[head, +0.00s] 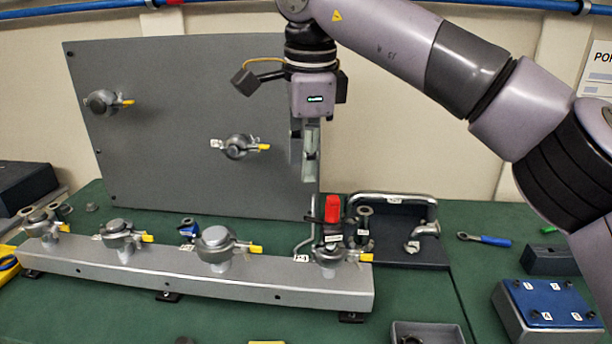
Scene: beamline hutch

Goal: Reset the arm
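My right arm (465,75) comes in from the upper right and bends down at its wrist (313,92). My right gripper (305,165) points straight down, above the right part of the grey rail and in front of the grey upright panel. Its fingers are seen nearly edge-on, so the gap between them is unclear. No object shows between them. My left gripper is not in view.
The grey panel (170,170) carries two clamped fittings. The grey rail (200,277) bears several clamps with yellow handles. A red-topped part (332,208) stands below my gripper. A black plate with a metal handle (395,200), a blue-handled tool (485,239) and a blue-topped block (548,302) lie to the right.

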